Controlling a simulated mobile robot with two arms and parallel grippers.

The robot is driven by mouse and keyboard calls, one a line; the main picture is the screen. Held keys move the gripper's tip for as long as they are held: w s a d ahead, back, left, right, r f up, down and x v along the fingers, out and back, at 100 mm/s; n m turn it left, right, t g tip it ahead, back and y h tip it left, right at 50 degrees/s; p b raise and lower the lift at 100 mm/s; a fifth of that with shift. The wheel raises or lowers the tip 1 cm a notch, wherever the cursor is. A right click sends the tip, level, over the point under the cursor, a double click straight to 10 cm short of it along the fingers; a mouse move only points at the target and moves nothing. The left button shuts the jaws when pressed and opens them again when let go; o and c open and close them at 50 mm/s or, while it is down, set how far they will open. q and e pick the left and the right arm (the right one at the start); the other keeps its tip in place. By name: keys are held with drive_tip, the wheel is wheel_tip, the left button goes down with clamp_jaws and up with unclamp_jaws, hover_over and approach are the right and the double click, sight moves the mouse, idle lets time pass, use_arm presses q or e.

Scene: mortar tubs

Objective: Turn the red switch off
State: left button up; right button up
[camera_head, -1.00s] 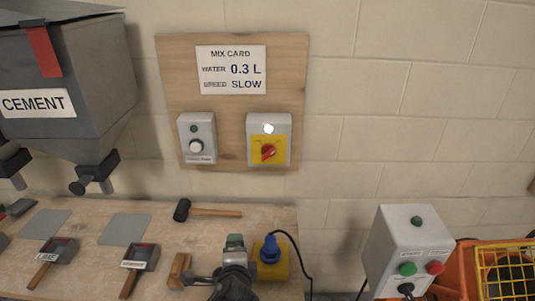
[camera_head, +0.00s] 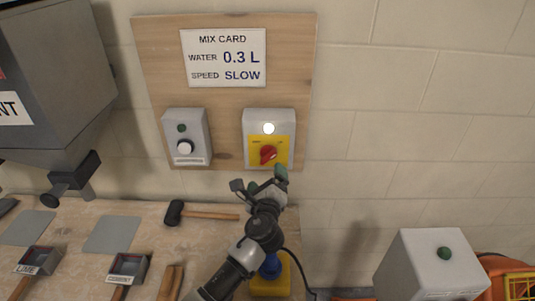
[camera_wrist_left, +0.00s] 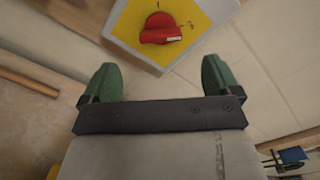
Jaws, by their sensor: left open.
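The red switch (camera_head: 268,154) is a rotary knob on a yellow plate (camera_head: 283,144), on a grey box mounted on the wooden board. A white lamp (camera_head: 268,128) above it is lit. In the left wrist view the red switch (camera_wrist_left: 160,29) shows ahead of the fingers, its handle pointing to the right, with marks on the yellow plate around it. My left gripper (camera_head: 262,186) is open and empty, just below the switch box and apart from the knob. Its green fingertips (camera_wrist_left: 160,80) are spread wide in the wrist view. My right gripper is not in view.
A mix card (camera_head: 223,58) hangs above. The bench holds a mallet (camera_head: 205,215), scoops and a blue-topped yellow item (camera_head: 270,285). A grey control box (camera_head: 430,268) stands at lower right.

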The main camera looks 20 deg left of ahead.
sight(267, 159)
use_arm(q)
drive_tip(key=p+x, duration=0.1)
drive_tip(key=x, duration=0.7)
drive_tip(key=shift+w+a, duration=0.15)
drive_tip(key=shift+w, duration=0.15)
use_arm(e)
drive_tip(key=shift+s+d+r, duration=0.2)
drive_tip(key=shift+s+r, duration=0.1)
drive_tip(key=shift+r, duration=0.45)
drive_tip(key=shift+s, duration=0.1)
use_arm(q)
drive_tip(key=shift+c, duration=0.6)
drive_tip(key=c, duration=0.8)
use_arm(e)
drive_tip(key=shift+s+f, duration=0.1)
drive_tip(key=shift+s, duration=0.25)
